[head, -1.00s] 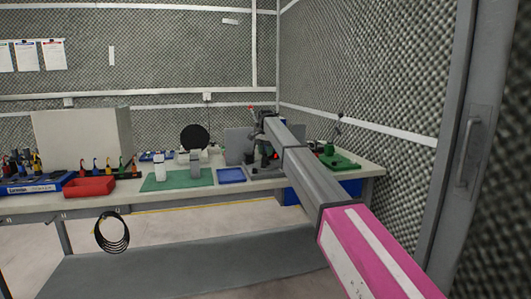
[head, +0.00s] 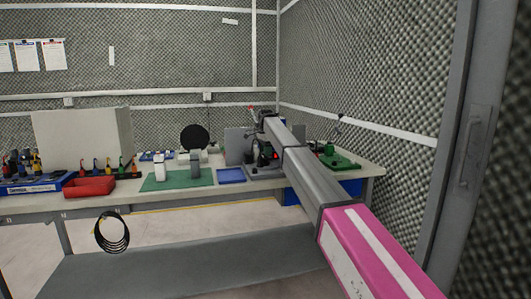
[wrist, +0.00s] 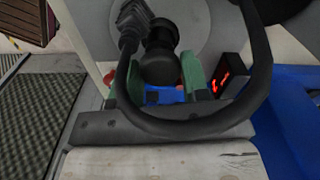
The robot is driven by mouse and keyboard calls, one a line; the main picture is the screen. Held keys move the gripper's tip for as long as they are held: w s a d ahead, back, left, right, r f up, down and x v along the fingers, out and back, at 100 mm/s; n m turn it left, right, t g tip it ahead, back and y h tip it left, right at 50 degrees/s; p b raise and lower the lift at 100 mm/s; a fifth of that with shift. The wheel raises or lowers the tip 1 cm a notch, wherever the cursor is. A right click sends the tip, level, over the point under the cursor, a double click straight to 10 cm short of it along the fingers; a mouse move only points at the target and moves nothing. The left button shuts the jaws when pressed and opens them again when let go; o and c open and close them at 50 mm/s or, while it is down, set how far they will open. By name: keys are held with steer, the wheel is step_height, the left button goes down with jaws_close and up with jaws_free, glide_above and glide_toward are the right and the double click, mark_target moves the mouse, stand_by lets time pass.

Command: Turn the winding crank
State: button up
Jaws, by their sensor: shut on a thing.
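The winding crank's black knob (wrist: 158,66) shows in the wrist view, in front of a round grey disc (wrist: 190,30). My gripper (wrist: 163,78) is shut on the knob, with a green fingertip on each side of it. A dark ribbed piece lies just above left of the knob. A small black box with a red lit display (wrist: 228,76) sits right of the fingers. In the head view, the winding machine (head: 264,153) stands at the right part of the bench, partly hidden by my arm. The crank and fingertips cannot be made out there.
The bench (head: 110,203) also holds a red bin (head: 89,187), a green mat (head: 165,183), a blue tray (head: 231,175) and a green fixture (head: 338,161). A black cable loops across the wrist view. Foam walls stand behind and to the right.

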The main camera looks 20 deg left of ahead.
steer(key=shift+m, duration=4.8)
steer(key=shift+a+m, duration=0.1)
steer(key=shift+m, duration=4.1)
steer(key=shift+m, duration=0.6)
steer(key=o, duration=0.9)
steer(key=shift+r, duration=0.1)
step_height(320, 180, up, 11)
steer(key=shift+f, duration=0.15)
